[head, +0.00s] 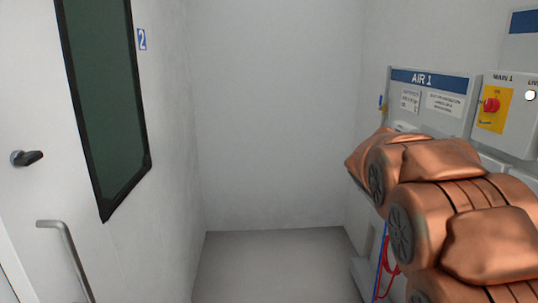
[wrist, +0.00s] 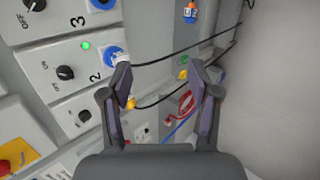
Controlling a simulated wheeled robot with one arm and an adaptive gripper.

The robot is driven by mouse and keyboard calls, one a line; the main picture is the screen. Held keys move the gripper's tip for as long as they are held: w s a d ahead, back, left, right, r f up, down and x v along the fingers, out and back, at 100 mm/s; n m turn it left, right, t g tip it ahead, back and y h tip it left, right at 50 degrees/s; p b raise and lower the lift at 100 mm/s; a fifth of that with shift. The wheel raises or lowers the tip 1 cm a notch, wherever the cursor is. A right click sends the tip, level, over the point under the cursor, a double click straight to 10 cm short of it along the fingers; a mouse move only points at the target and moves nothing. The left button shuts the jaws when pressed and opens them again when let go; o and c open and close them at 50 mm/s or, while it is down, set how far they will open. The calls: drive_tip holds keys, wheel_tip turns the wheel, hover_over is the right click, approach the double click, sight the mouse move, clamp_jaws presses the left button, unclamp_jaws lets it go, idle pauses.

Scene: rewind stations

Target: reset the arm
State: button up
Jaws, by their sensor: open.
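My gripper (wrist: 160,82) shows in the wrist view with its two dark fingers apart and nothing between them. It faces a grey panel wall that looks turned on its side in this view. In the head view my copper-coloured arm fills the right side and is bent towards the right wall. The gripper itself is hidden there.
In the head view, the AIR 1 panel (head: 430,92) and a red rotary switch (head: 491,105) are on the right wall. A door (head: 60,190) with a dark window and handle is at left. The floor (head: 280,260) ahead is clear. Dark cables (wrist: 190,55) cross before my gripper.

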drive_tip(key=s+a+f+y+p, duration=0.2)
drive_tip(key=s+a+f+y, duration=0.1)
drive_tip(key=s+a, duration=0.9)
drive_tip(key=s+a+f+y+p, duration=0.2)
drive_tip(key=s+a+y, duration=0.4)
drive_tip(key=s+a, duration=0.7)
drive_tip(key=shift+s+f+g+p, duration=0.3)
drive_tip(key=shift+f+p, duration=0.1)
drive_tip(key=shift+p, duration=0.15)
